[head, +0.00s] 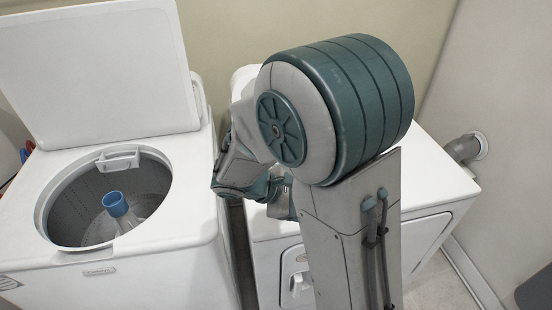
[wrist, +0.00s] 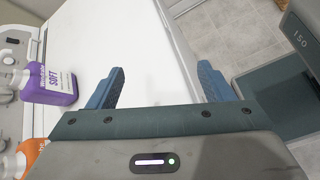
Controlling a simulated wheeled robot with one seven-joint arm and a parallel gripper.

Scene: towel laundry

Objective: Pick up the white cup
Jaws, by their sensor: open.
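I cannot make out a separate white cup in either view. In the wrist view, a purple bottle labelled SOFT (wrist: 52,85) lies to the left of my gripper, with a white cap-like piece (wrist: 20,79) at its left end. I cannot tell whether that piece is the cup. My gripper (wrist: 161,70) is open and empty, its two blue fingers spread wide over the white top of a machine (wrist: 150,45). In the head view my own arm covers the gripper and much of the right-hand machine's top.
An orange bottle (wrist: 32,152) shows at the wrist view's lower left, partly cut off. In the head view, a white washer (head: 165,205) stands open at left, its lid (head: 100,70) raised. A white dryer (head: 435,190) stands right of it, beside a wall duct (head: 464,148).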

